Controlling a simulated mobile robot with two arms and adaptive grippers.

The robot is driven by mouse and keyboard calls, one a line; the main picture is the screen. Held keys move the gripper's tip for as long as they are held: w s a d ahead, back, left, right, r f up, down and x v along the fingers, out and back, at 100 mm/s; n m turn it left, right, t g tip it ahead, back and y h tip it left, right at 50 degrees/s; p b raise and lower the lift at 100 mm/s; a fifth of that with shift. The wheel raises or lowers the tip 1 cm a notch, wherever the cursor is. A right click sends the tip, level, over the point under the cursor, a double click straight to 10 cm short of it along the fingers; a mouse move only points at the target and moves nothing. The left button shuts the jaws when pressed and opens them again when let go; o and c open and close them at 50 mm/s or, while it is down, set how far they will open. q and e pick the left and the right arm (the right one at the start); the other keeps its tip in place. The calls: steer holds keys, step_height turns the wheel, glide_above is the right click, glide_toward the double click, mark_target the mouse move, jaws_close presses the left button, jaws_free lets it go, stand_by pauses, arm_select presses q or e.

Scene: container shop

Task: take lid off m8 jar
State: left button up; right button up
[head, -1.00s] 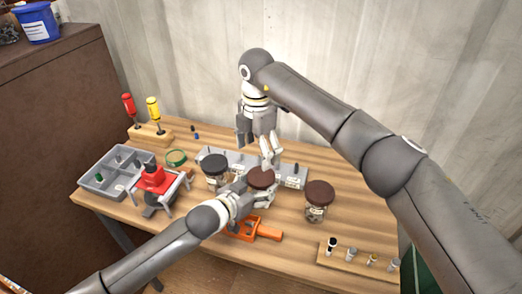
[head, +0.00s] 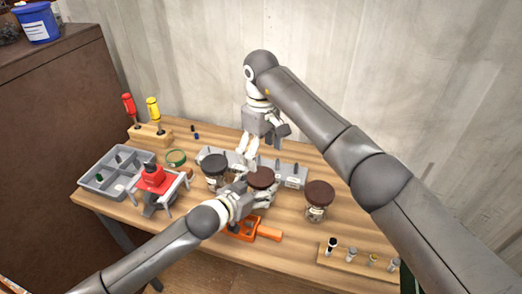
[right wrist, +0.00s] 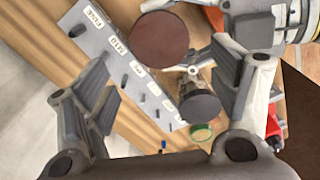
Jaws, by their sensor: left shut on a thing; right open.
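My left gripper (head: 246,196) is shut on the middle jar, whose round brown lid (head: 261,178) sits on top. The jar's body is mostly hidden by my gripper, and no jar label is legible. My right gripper (head: 246,156) is open and empty, behind and a little left of that lid. In the right wrist view, the brown lid (right wrist: 160,40) shows beyond and between its spread fingers. A jar with a black lid (head: 214,163) stands to the left, and another brown-lidded jar (head: 318,199) stands to the right.
A grey labelled strip with pegs (head: 293,178) lies behind the jars. A red device on a grey frame (head: 152,178) and a divided grey tray (head: 96,183) are left. An orange tool (head: 268,233) lies in front. A wooden rack (head: 350,259) stands front right.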

mark_target(261, 176)
step_height(261, 176, down, 8)
steer(key=shift+f, duration=0.1)
stand_by(0.4)
steer(key=c, duration=0.9)
steer(key=shift+o, duration=0.2)
steer(key=shift+n, duration=1.6)
steer(key=o, duration=1.1)
steer(key=shift+a, duration=0.1)
